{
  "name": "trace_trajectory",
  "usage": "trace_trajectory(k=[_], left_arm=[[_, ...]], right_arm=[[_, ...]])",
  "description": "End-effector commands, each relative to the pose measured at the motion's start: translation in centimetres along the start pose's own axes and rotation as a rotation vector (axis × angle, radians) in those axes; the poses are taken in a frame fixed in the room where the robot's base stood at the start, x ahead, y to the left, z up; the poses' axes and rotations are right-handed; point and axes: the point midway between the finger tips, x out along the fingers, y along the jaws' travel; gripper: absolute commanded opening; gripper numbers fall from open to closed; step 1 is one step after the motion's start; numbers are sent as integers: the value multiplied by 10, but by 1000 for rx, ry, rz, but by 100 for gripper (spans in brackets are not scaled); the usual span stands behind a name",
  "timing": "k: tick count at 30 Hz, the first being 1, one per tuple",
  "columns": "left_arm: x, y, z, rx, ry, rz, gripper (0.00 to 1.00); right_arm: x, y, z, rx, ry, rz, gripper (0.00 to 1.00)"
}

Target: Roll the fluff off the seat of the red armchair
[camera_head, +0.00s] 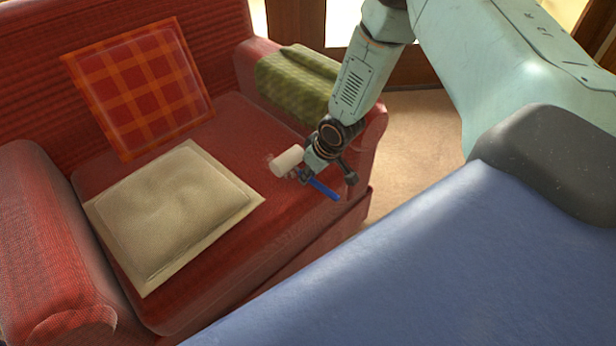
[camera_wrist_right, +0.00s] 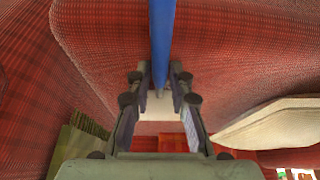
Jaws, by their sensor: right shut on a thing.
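The red armchair (camera_head: 318,228) fills the left and middle of the head view, and its ribbed red fabric surrounds my gripper in the wrist view (camera_wrist_right: 250,45). My right gripper (camera_head: 308,176) is over the right part of the seat, near the right armrest. It is shut on a lint roller with a blue handle (camera_head: 323,188) and a white roll (camera_head: 287,161). The roll is at or just above the seat; I cannot tell whether it touches. In the wrist view the blue handle (camera_wrist_right: 162,40) passes between the fingers. A faint greyish patch beside the roll may be fluff. My left gripper is out of view.
A beige cushion (camera_head: 175,210) lies on the seat, left of the roller. An orange-red plaid cushion (camera_head: 140,85) leans against the backrest. A green cloth (camera_head: 295,80) lies over the right armrest. A wide blue surface (camera_head: 430,265) fills the lower right.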

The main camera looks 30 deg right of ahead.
Motion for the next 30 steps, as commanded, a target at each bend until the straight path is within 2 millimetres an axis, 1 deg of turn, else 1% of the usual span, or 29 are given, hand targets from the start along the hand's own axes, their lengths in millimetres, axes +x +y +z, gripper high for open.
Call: trace_trajectory(k=[1, 6, 13, 21, 27, 30], left_arm=[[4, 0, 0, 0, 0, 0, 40], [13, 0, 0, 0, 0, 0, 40], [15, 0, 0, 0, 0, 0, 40], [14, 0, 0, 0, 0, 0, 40], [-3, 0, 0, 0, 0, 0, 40], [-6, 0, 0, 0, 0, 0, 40]], right_arm=[[3, 0, -3, -4, 3, 0, 0], [8, 1, -12, -2, 3, 0, 0], [9, 0, -15, -1, -1, 3, 0], [8, -20, -16, -1, -3, 1, 0], [5, -34, -17, -2, -5, 2, 0], [6, -38, -17, -1, -4, 2, 0]])
